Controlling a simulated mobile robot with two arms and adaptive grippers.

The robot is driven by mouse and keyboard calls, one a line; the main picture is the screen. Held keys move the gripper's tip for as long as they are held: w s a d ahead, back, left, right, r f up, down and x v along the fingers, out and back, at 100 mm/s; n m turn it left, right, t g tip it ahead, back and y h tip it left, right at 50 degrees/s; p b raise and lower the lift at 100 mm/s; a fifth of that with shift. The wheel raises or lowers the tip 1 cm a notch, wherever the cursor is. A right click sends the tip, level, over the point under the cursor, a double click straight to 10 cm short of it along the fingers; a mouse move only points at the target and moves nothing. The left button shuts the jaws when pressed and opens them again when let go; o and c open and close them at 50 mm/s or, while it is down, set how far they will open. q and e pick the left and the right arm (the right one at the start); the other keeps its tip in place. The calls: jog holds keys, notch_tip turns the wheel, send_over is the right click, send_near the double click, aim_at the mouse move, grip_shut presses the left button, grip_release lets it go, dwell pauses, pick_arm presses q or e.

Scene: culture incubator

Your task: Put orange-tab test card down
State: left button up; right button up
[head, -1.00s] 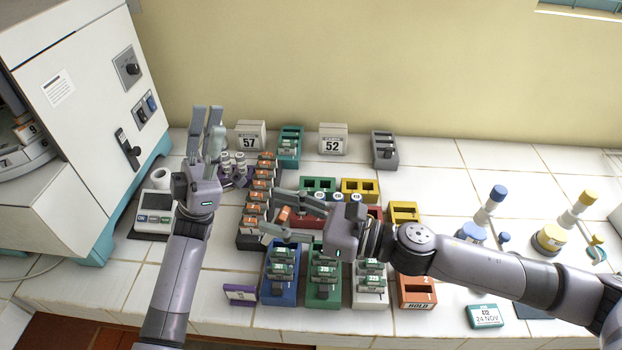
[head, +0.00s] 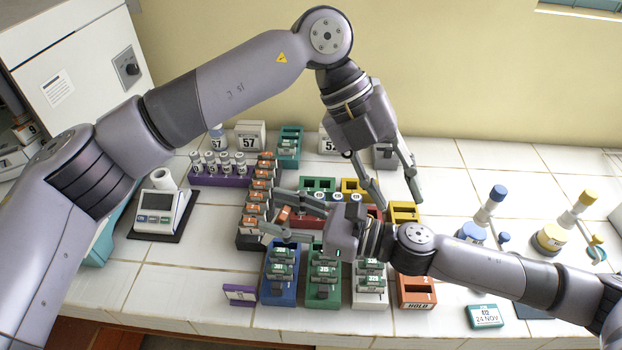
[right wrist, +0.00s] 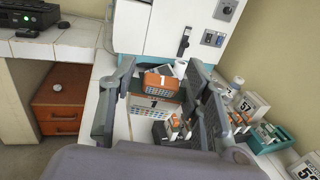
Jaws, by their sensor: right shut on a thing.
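My right gripper (head: 272,212) reaches left over the racks and is shut on the orange-tab test card (head: 283,214). I cannot tell whether the held card touches the rack. My left gripper (head: 397,200) hangs open and empty above the yellow holders, its fingers pointing down.
Blue (head: 268,294), green (head: 312,298) and white (head: 357,299) racks hold green-tab cards. An orange HOLD tray (head: 416,291) stands right of them. A purple vial rack (head: 204,179) and a small meter (head: 158,212) are at left. The front right tiles are mostly free.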

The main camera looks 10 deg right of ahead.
pick_arm(q)
jog(key=w+a+m+t+y, duration=0.1)
jog(key=w+a+t+y, duration=0.1)
jog(key=a+t+y, duration=0.2)
jog(key=m+t+y, duration=0.1)
jog(key=t+y, duration=0.2)
jog(key=y, duration=0.3)
send_near(287, 214)
jog(key=x, duration=1.2)
jog(key=shift+w, duration=0.1)
grip_shut()
